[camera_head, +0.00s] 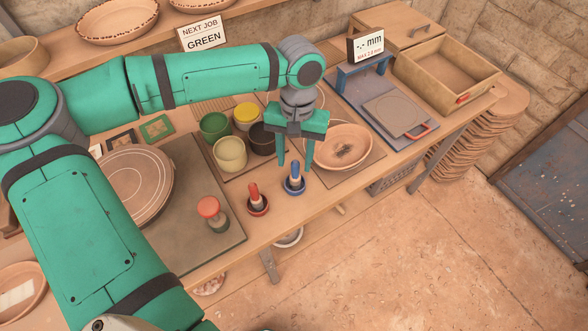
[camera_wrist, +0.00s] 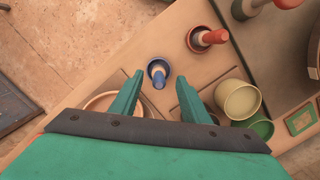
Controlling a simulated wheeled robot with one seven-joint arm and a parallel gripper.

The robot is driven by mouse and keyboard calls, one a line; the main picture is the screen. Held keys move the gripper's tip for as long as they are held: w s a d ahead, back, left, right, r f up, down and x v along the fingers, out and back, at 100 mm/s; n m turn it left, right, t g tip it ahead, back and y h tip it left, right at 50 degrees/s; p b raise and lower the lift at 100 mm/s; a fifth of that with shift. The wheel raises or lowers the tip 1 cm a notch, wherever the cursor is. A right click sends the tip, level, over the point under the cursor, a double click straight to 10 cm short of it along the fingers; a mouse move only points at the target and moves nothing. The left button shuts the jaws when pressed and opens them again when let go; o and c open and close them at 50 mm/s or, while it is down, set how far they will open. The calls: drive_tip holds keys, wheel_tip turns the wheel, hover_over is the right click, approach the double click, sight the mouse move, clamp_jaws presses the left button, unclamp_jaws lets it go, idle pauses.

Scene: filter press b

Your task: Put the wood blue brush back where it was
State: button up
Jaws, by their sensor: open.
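The wood blue brush (camera_head: 295,170) stands upright in a round blue holder (camera_head: 294,187) near the table's front edge. The brush (camera_wrist: 158,79) and its blue holder (camera_wrist: 157,65) also show in the wrist view, between and just beyond my fingertips. My gripper (camera_head: 295,166) is open, pointing down, with one finger on each side of the brush's top in the head view. I see no grip on the brush, and whether a finger touches it I cannot tell.
A similar red brush (camera_head: 254,190) stands in a red holder just left. A red-topped stamp-like tool (camera_head: 209,211) is farther left. Several glaze cups, including a cream one (camera_head: 230,153), stand behind. A bowl (camera_head: 343,147) is to the right. A sign (camera_head: 201,34) reads "NEXT JOB GREEN".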

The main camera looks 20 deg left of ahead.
drive_tip(key=shift+w+r, duration=0.15)
drive_tip(key=shift+r, duration=0.95)
drive_tip(key=shift+w+r, duration=0.1)
drive_tip(key=shift+r, duration=1)
